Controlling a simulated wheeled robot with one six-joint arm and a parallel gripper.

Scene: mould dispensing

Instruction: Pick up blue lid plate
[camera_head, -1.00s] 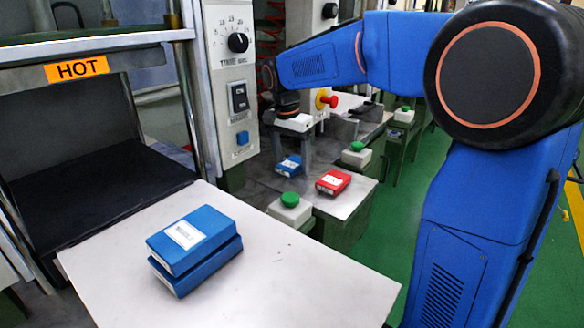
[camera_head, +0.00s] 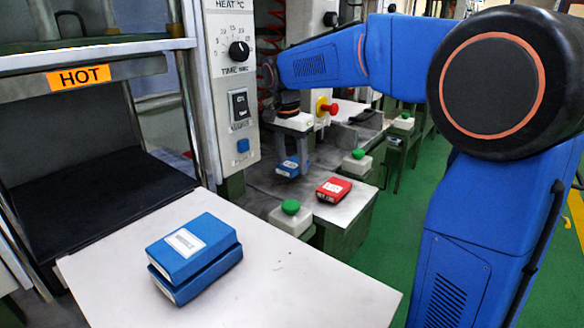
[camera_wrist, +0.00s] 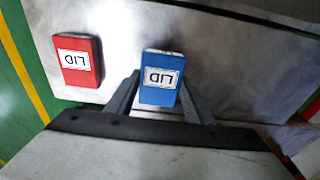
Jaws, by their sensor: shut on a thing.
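The blue lid plate (camera_head: 289,167) has a white label and is at the far work table in the head view. In the wrist view the blue lid plate (camera_wrist: 162,78) sits between the two fingers, its label reading LID upside down. My gripper (camera_wrist: 160,92) is shut on it, with a finger against each side. In the head view my gripper (camera_head: 292,150) reaches down onto the plate from above. I cannot tell whether the plate is clear of the table.
A red lid plate (camera_head: 333,189) lies just right of the blue one; it also shows in the wrist view (camera_wrist: 78,60). Two stacked blue mould blocks (camera_head: 195,255) rest on the near white table (camera_head: 330,285). Green buttons on boxes (camera_head: 291,207) stand nearby. A press marked HOT (camera_head: 82,77) is at left.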

